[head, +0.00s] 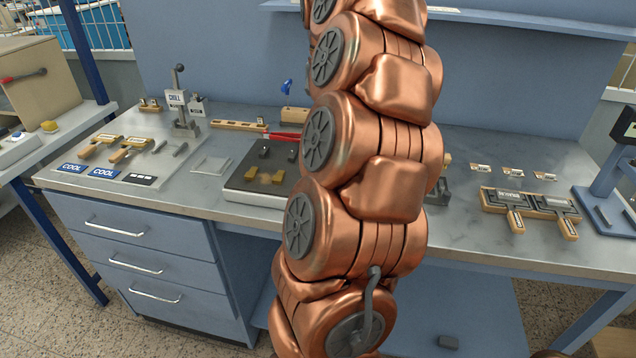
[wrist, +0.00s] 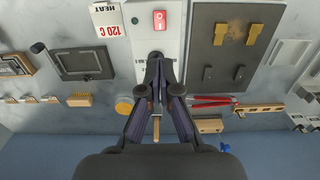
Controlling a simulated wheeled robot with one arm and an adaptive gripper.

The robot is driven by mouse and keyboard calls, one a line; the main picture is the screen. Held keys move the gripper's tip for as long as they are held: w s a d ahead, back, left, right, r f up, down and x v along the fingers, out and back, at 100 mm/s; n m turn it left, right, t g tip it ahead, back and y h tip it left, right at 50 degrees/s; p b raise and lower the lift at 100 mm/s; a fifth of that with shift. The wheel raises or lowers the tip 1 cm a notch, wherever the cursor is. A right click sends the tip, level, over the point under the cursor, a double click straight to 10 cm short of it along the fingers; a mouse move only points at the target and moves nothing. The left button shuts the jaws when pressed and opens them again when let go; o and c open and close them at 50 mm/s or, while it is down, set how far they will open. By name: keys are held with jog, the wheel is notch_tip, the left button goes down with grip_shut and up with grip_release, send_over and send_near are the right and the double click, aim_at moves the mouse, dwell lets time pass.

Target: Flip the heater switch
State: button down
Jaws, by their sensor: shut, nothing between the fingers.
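The heater switch (wrist: 159,20) is a small red rocker on a white box (wrist: 171,45) in the wrist view, at the top middle. My gripper (wrist: 156,62) is shut and empty over the lower part of that box, with its tips pointing toward the switch and apart from it in the picture. I cannot tell how high the tips are above the box. A card reading HEAT and 120 C (wrist: 107,20) lies just left of the box. In the head view my copper arm hides the switch, the box and my gripper.
A dark plate (wrist: 234,45) with brass blocks lies right of the box; it also shows in the head view (head: 240,182). Red-handled pliers (wrist: 212,101), a yellow round knob (wrist: 124,105) and a dark frame (wrist: 85,63) are nearby. A tall stand (head: 181,105) rises on the bench's left.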

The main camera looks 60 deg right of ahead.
dwell(0.4)
jog(key=shift+f+p, duration=1.4)
jog(key=shift+f, duration=5.6)
jog(key=shift+d, duration=0.1)
jog(key=shift+f, duration=0.1)
